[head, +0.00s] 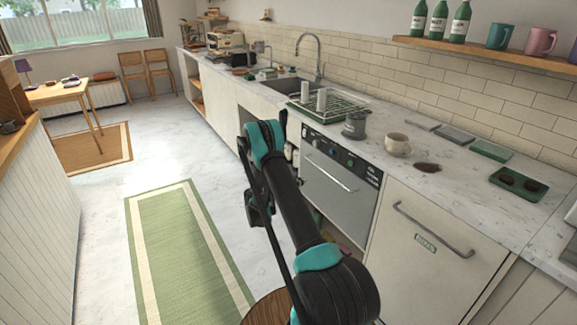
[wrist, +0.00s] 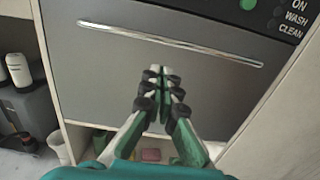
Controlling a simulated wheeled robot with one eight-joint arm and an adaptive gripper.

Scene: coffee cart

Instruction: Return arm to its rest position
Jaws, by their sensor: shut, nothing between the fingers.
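My gripper (wrist: 162,75) is in the middle of the wrist view, its fingers drawn together and empty. It points at the grey front of the dishwasher (wrist: 100,75), below its long handle. In the head view my black and teal arm reaches up from the bottom, in front of the dishwasher (head: 338,195) and to its left. The fingers are hard to make out in the head view. I cannot tell the exact gap between the fingertips and the dishwasher front.
The counter (head: 375,185) carries a cream mug (head: 397,144), a grey container (head: 354,126), a dish rack (head: 335,104) and a green tray (head: 519,183). A dark spill (head: 428,167) lies by the mug. A shelf (head: 490,52) hangs above. The floor around the green rug (head: 185,255) is open.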

